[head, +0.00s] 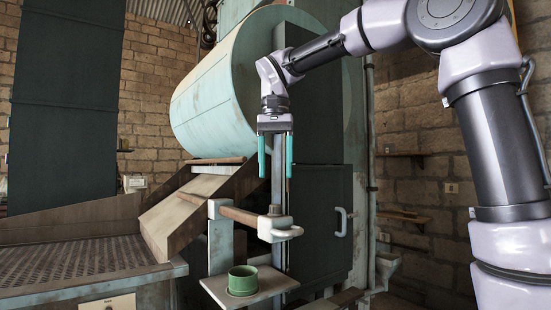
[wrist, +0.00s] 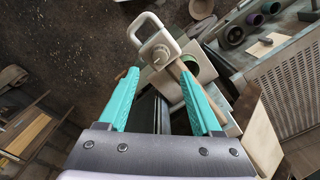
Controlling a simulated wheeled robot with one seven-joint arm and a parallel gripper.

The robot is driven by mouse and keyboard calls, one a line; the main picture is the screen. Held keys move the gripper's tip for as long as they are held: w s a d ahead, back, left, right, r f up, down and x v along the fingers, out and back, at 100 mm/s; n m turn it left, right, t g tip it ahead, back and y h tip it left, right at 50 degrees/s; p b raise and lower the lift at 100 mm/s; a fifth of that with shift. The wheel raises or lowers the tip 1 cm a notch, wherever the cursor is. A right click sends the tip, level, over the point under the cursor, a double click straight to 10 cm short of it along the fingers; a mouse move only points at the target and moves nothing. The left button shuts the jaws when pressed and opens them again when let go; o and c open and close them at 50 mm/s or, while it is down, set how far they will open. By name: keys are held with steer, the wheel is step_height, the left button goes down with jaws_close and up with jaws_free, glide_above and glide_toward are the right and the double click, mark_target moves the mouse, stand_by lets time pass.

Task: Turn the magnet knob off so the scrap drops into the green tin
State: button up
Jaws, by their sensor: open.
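The magnet knob (head: 274,210) is a small round piece on the pale magnet head (head: 279,229) at the end of a brown bar. In the wrist view the knob (wrist: 160,55) shows from above, with a pale loop handle beside it. My gripper (head: 275,174) points down, open and empty, above the knob and apart from it. Its teal fingers (wrist: 159,80) are spread wide in the wrist view. The green tin (head: 242,280) stands on a small shelf below the magnet head; part of it shows in the wrist view (wrist: 190,65). I cannot make out any scrap.
A large pale drum (head: 210,95) and a dark cabinet (head: 318,205) with a pale handle stand behind my gripper. A sloping chute (head: 185,215) and a perforated bed (head: 70,258) lie to the left.

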step_height(320, 180, up, 3)
steer(key=shift+f, duration=0.2)
steer(key=shift+d, duration=0.15)
stand_by(1.8)
